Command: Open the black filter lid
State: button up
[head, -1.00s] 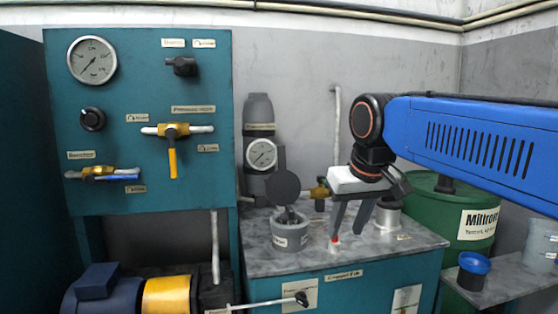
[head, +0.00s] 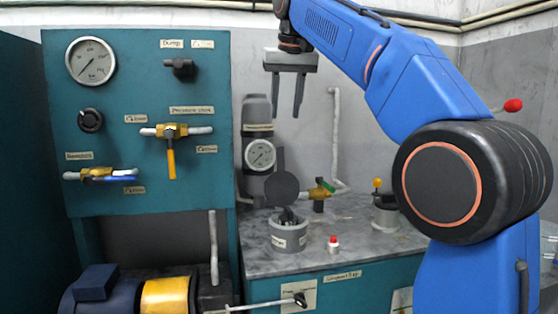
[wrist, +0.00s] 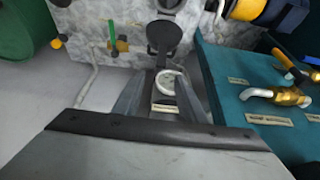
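The black filter lid (head: 282,188) is a dark round disc with a tab. It stands raised, roughly upright, above the grey filter cup (head: 289,237) on the bench. Dark contents show in the cup's open top. In the wrist view the lid (wrist: 164,36) is beyond my fingers, with the cup (wrist: 168,6) cut by the top edge. My gripper (head: 286,106) is high above the lid, apart from it, with its fingers spread and empty. The fingers also show in the wrist view (wrist: 163,95).
A dark cylinder with a gauge (head: 261,154) stands behind the lid. A brass valve (head: 318,193) and a red button (head: 333,243) are right of the cup. The teal panel (head: 140,100) with valves is at left. Open air surrounds my gripper.

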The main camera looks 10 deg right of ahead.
aim_at(280, 152)
jog(key=x, duration=1.7)
jog(key=shift+w+a, duration=0.15)
jog(key=shift+w, duration=0.15)
grip_shut()
